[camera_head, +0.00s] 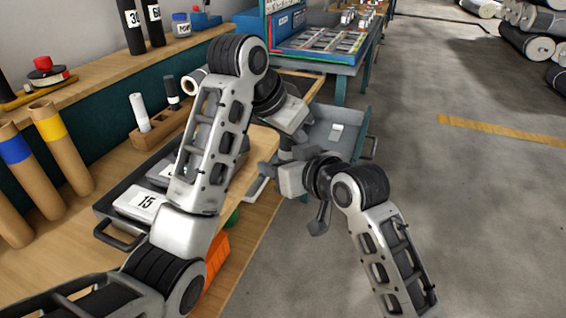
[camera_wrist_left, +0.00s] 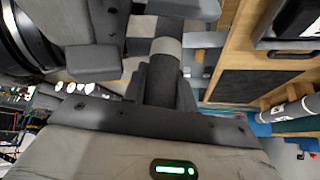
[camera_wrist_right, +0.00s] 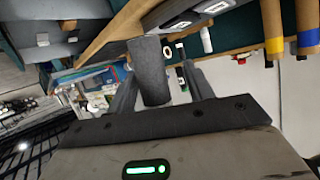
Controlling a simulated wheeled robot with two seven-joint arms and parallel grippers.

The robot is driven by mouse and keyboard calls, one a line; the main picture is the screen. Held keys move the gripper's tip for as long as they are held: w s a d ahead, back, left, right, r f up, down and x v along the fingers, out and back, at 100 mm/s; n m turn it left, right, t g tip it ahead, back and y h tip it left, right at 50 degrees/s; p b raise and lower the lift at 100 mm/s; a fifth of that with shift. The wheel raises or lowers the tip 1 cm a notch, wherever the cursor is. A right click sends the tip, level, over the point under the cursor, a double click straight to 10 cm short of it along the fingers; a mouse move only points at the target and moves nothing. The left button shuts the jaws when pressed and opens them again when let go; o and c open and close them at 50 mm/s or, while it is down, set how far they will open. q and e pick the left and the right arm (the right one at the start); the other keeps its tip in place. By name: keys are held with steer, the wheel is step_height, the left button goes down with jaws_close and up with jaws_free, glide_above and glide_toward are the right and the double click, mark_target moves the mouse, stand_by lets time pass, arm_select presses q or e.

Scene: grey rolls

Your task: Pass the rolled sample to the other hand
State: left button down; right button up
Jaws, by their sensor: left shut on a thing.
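The rolled sample is a short dark grey cylinder (camera_wrist_right: 150,72), seen in the right wrist view between and beyond my right fingers. In the left wrist view the roll (camera_wrist_left: 161,84) sits between my left fingers. My left gripper (camera_head: 288,148) is shut on it, above the aisle side of the bench. In the head view the roll is largely hidden among the grippers. My right gripper (camera_head: 272,178) is just below and close to my left one. Its fingers look apart, with a gap visible beside the roll in the right wrist view.
The wooden bench (camera_head: 60,265) on the left holds a dark tray with numbered white blocks (camera_head: 140,203), cardboard tubes (camera_head: 60,155) and a wooden marker holder (camera_head: 160,129). A grey-blue bin (camera_head: 345,150) lies behind the grippers.

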steer(key=c, duration=0.9)
arm_select(q)
steer(key=c, duration=1)
jaws_free()
steer(key=shift+c, duration=0.2)
steer(key=shift+s+d, duration=0.1)
steer(key=shift+d, duration=0.05)
arm_select(e)
steer(key=shift+d, duration=0.1)
